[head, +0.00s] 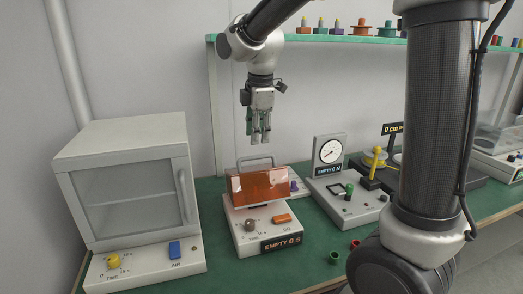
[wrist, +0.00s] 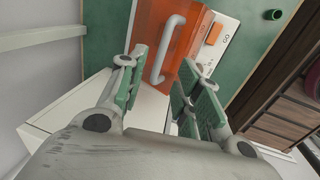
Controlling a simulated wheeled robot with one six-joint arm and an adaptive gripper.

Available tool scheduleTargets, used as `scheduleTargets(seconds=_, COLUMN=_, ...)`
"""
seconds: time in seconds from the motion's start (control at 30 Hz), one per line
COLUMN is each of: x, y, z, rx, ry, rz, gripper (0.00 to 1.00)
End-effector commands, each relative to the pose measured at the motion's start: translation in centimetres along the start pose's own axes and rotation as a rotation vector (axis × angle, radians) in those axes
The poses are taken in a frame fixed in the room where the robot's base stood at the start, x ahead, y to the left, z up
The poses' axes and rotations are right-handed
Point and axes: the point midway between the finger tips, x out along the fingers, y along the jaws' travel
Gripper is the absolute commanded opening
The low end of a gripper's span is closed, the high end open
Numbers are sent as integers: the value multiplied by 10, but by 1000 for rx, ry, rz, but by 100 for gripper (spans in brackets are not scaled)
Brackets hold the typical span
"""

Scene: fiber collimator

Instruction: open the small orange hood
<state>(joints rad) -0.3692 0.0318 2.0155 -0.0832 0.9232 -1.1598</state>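The small orange hood (head: 262,187) sits on a white box (head: 243,234) on the green bench. It is translucent and looks lowered over the top of the box. A grey bar handle (head: 254,160) stands on it. In the wrist view the orange hood (wrist: 190,30) and its handle (wrist: 167,50) lie beyond the fingertips. My gripper (head: 260,140) points down above the hood, apart from the handle. In the wrist view my gripper (wrist: 160,72) has its green-padded fingers spread, with the handle in line with the gap. Nothing is held.
A white cabinet (head: 130,180) with a clear door stands on the left. A dial device (head: 330,155) with a green-knobbed base stands to the right. A shelf (head: 300,38) runs along the wall behind. Small green and red cups (head: 334,258) sit near the front edge.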

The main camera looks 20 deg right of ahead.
Motion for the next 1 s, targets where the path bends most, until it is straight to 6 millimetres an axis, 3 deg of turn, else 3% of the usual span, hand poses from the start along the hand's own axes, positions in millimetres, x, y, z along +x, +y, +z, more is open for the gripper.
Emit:
scheduleTargets(seconds=0.2, x=38, y=-1, z=1, rx=1, ry=-2, rz=-4, gripper=34)
scheduleTargets(seconds=0.4, x=62, y=-1, z=0, rx=1, ry=-1, rz=-3, gripper=34)
scheduleTargets(seconds=0.73, x=68, y=-1, z=0, rx=2, ry=0, rz=0, gripper=34)
scheduleTargets(seconds=0.93, x=68, y=-1, z=0, rx=2, ry=0, rz=0, gripper=0)
scheduleTargets(seconds=1.0, x=67, y=0, z=0, rx=2, ry=0, rz=0, gripper=0)
